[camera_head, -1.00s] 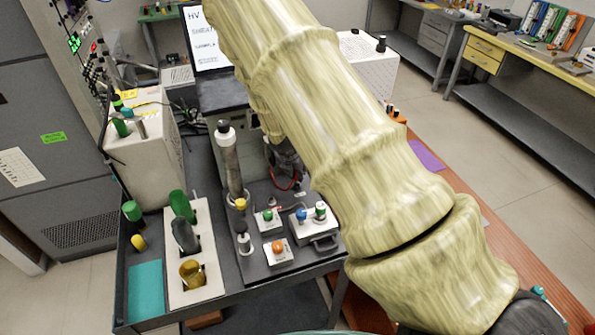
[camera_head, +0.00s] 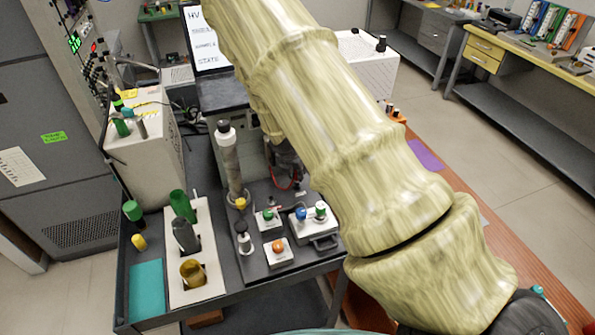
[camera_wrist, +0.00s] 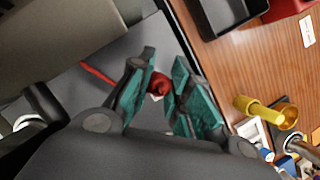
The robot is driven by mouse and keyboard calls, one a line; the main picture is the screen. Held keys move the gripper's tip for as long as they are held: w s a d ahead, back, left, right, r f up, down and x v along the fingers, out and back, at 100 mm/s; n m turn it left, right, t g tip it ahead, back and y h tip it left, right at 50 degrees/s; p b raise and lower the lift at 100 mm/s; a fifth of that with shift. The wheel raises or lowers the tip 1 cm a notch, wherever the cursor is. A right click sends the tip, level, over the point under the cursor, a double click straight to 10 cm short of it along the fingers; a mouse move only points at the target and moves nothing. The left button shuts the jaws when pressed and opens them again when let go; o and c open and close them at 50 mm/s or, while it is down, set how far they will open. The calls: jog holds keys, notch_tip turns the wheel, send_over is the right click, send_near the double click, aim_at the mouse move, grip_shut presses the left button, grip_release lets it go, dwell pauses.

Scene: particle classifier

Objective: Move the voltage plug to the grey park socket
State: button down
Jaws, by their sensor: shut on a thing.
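My gripper (camera_wrist: 163,72) shows in the wrist view with its teal fingers closed around a red plug (camera_wrist: 157,84). A red cable (camera_wrist: 96,71) runs from near the plug toward the upper left, over a grey surface. What lies directly under the plug is hidden by the fingers. In the head view my arm hides the gripper and the plug, and only a bit of red cable (camera_head: 291,181) shows beside the arm. I cannot pick out the grey park socket with certainty in either view.
A dark cart (camera_head: 245,274) in the head view carries small knobbed boxes and a tall grey cylinder (camera_head: 232,165). A white rack (camera_head: 207,215) holds coloured cylinders.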

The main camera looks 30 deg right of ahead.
jog(key=shift+f+b, duration=0.65)
jog(key=shift+f, duration=0.8)
jog(key=c, duration=1.3)
grip_release()
jog(key=shift+f, duration=0.1)
jog(key=shift+o, duration=0.2)
jog(key=shift+r, duration=0.2)
jog(key=v, duration=1.1)
jog(key=shift+r, duration=0.35)
jog(key=shift+s+a, duration=0.15)
